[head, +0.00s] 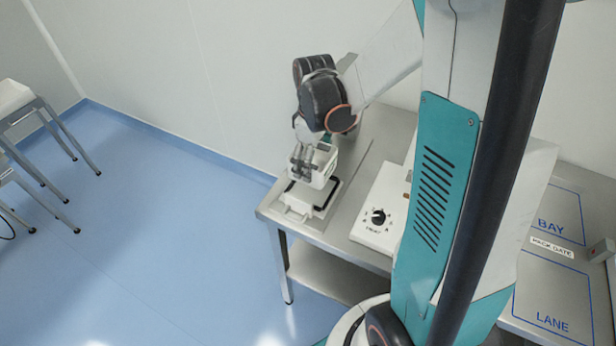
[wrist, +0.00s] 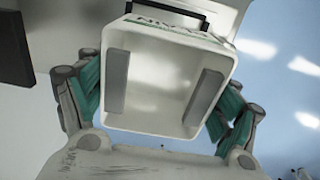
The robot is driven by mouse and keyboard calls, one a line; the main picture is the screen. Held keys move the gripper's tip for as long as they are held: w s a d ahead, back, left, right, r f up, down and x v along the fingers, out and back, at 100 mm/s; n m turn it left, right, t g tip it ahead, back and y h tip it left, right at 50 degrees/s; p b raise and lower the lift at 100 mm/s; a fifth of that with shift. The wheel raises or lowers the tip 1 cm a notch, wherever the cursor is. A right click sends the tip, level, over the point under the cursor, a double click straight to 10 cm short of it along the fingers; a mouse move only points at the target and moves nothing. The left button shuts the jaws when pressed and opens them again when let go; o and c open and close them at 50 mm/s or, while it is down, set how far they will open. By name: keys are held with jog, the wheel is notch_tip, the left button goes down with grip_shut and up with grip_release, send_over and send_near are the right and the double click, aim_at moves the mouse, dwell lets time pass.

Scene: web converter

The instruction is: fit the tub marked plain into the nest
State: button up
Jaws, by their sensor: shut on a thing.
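My gripper (head: 314,160) is shut on a white tub (head: 325,170) with green marking. The wrist view looks into the open, empty tub (wrist: 160,85); green lettering, partly cut off, runs along its upper right rim. Grey finger pads show at its left and right sides, between teal finger links of my gripper (wrist: 160,92). In the head view the tub is over a pale fixture with a black frame, which looks like the nest (head: 322,208). The tub hides part of it, and I cannot tell whether they touch.
The fixture is near the front left end of a steel bench (head: 375,150). To its right is a white box with a black knob (head: 378,215). Panels marked BAY (head: 560,205) and LANE (head: 560,310) lie farther right. Stools (head: 30,110) stand at the far left; the blue floor between is clear.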

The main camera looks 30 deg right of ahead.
notch_tip(320, 180, down, 7)
jog(key=shift+f+b, duration=0.2)
jog(key=shift+b, duration=0.65)
jog(key=shift+r, duration=0.1)
jog(key=shift+s, duration=0.1)
jog(key=o, duration=0.7)
jog(key=shift+f, duration=0.2)
jog(key=shift+o, duration=0.4)
jog(key=shift+r, duration=0.1)
